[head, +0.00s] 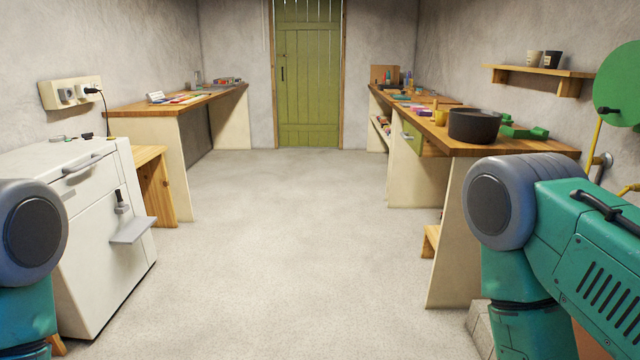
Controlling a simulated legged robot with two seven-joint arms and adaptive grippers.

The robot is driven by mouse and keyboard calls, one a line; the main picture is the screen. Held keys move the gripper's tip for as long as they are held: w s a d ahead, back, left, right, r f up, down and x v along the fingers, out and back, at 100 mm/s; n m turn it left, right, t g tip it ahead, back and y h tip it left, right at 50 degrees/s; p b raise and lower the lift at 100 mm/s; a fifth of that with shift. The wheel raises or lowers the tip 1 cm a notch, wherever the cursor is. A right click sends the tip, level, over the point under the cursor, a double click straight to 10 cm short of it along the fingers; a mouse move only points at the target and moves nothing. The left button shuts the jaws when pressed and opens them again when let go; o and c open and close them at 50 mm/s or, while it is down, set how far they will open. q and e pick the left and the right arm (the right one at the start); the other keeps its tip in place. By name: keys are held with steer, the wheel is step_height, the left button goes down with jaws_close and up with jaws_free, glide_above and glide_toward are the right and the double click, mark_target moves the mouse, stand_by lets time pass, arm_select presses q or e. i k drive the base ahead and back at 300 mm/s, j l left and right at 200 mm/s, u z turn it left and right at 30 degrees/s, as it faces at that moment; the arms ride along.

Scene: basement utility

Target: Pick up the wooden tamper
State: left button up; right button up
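I cannot make out the wooden tamper for certain. A small upright wood-coloured piece (435,103) stands on the right counter (468,147), behind a yellow cup (441,118). It is too small and far off to tell what it is. Parts of both my arms show at the lower left and lower right edges, but neither gripper is in view.
A dark round pot (474,126) and green items (524,131) sit on the right counter. A white appliance (84,225) stands at left, with a long wooden-topped table (175,104) beyond. The floor (285,240) is clear to the green door (309,84).

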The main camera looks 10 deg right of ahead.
mark_target(435, 101)
steer(key=i+l+z, duration=0.1)
steer(key=i, duration=0.85)
steer(key=i+z, duration=0.1)
steer(key=i, duration=0.9)
steer(key=i+z, duration=0.15)
steer(key=i, duration=0.85)
steer(key=i+j+z, duration=0.1)
steer(key=i, duration=0.85)
steer(key=i+j+z, duration=0.1)
steer(key=i+z, duration=0.4)
steer(key=i+j+z, duration=0.3)
steer(key=i+z, duration=0.15)
steer(key=i+j+z, duration=0.7)
steer(key=j+z, duration=0.3)
steer(key=i+j+z, duration=0.4)
steer(key=i+j, duration=0.15)
steer(key=j, duration=0.25)
